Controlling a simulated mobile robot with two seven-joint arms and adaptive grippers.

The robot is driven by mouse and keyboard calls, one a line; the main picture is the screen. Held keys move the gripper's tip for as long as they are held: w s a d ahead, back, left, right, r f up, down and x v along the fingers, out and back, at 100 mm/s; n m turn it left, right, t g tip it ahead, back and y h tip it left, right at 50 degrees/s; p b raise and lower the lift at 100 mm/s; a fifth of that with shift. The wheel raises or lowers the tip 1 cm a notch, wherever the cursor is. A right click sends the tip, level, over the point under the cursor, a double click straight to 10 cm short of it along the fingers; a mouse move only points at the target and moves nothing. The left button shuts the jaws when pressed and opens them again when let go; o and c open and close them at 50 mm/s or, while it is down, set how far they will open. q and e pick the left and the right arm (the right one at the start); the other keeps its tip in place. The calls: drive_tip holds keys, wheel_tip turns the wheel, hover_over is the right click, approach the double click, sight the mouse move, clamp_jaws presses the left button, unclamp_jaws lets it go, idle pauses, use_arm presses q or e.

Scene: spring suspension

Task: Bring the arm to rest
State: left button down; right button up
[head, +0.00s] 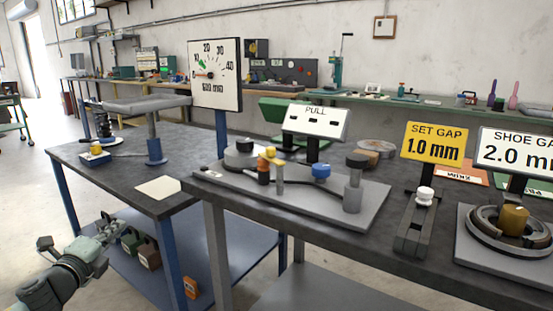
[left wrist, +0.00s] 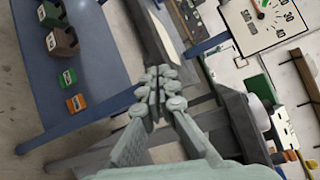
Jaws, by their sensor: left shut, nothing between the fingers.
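My left gripper (head: 112,224) shows at the lower left of the head view, in front of the left bench and apart from it. In the left wrist view its fingers (left wrist: 160,76) meet at the tips, shut and empty. My left arm comes in from the lower left corner. My right gripper is in neither view.
The left bench (head: 110,178) carries a spring (head: 102,124), a raised grey plate (head: 147,103) and a dial board (head: 214,75). Small boxes (head: 148,252) sit on its blue lower shelf (head: 222,262). The right bench (head: 350,255) holds several fixtures and signs.

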use_arm(q)
drive_tip(key=s+a+f+n+g+y, duration=0.5)
drive_tip(key=s+a+f+n, duration=0.45)
drive_tip(key=f, duration=0.45)
drive_tip(key=s+a+f+n+g+y, duration=0.1)
drive_tip(key=s+a+f+n+g, duration=0.3)
drive_tip(key=s, duration=0.5)
drive_tip(key=s+a+f+n+g+y, duration=0.1)
drive_tip(key=s+a+f+g+y, duration=0.2)
drive_tip(key=s+f, duration=0.5)
drive_tip(key=s+d+f+n+h, duration=0.2)
drive_tip(key=s+d+f, duration=0.1)
drive_tip(key=d, duration=0.6)
drive_tip(key=s+d+f+n+g+h, duration=0.1)
drive_tip(key=s+d+f+h, duration=0.2)
drive_tip(key=d, duration=0.6)
drive_tip(key=s+d+f+n+g+h, duration=0.1)
drive_tip(key=s+d+f+n+h, duration=0.1)
drive_tip(key=d+f, duration=0.4)
drive_tip(key=shift+s+d+f+n+h, duration=0.15)
drive_tip(key=shift+s+d+n+h, duration=0.3)
drive_tip(key=shift+d, duration=1.6)
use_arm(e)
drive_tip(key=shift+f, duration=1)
use_arm(q)
drive_tip(key=shift+s, duration=0.1)
